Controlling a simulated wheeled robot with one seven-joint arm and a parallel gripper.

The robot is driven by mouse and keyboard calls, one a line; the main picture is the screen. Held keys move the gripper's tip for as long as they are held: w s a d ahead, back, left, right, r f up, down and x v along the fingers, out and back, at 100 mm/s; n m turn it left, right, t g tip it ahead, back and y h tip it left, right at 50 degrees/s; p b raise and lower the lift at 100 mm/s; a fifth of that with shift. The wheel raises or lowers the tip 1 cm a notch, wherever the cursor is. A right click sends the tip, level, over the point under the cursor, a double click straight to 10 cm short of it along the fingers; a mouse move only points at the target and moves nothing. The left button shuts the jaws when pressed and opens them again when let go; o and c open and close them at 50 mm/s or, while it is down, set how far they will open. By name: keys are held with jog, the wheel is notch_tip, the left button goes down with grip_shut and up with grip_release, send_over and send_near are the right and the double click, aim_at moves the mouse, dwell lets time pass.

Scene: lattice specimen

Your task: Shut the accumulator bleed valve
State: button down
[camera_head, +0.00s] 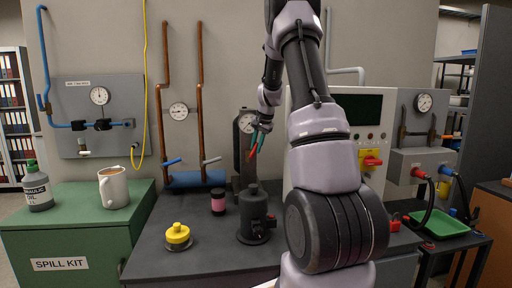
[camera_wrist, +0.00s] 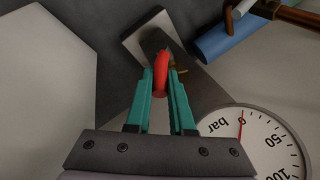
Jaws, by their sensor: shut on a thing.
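A red valve handle (camera_wrist: 160,70) shows in the wrist view, with a small brass-coloured part (camera_wrist: 180,68) beside it. My gripper (camera_wrist: 160,88) has its teal fingers closed on the handle from both sides. In the head view my gripper (camera_head: 256,142) is in front of the dark upright accumulator (camera_head: 238,160) at the back of the bench; the handle is too small there to read its angle. The gauge (camera_wrist: 258,142) beside the handle, marked bar, has its red needle near 0. My fingers hide part of the handle.
Two copper pipes with levers and a gauge (camera_head: 179,110) stand left of the accumulator. A black pot-like fixture (camera_head: 256,222), a yellow knob (camera_head: 178,236) and a pink-banded jar (camera_head: 218,201) stand on the bench. A control panel (camera_head: 357,107) is behind my arm.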

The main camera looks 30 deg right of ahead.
jog(key=c, duration=0.8)
grip_release()
jog(key=v, duration=1)
jog(key=shift+s+r, duration=0.15)
jog(key=shift+r, duration=0.25)
jog(key=shift+a, duration=0.2)
jog(key=c, duration=0.6)
jog(key=a+n+h, duration=0.1)
jog(key=a, duration=0.1)
jog(key=a+n+g+h, duration=0.1)
jog(key=a+n, duration=0.1)
jog(key=a, duration=0.1)
jog(key=shift+s+a+f+n, duration=0.1)
jog(key=shift+s+a+n, duration=0.1)
jog(key=shift+n, duration=0.1)
grip_shut()
jog(key=a+r+n+h, duration=0.3)
jog(key=a+n+h, duration=0.1)
jog(key=a+n, duration=0.15)
jog(key=shift+d+r+x, duration=0.15)
jog(key=shift+d+x, duration=0.15)
jog(key=shift+x, duration=1.85)
jog(key=shift+d+r+x, duration=0.15)
jog(key=shift+d+x, duration=0.15)
jog(key=shift+x, duration=1.85)
jog(key=shift+d+r+x, duration=0.15)
jog(key=shift+d+x, duration=0.15)
jog(key=shift+x, duration=1.85)
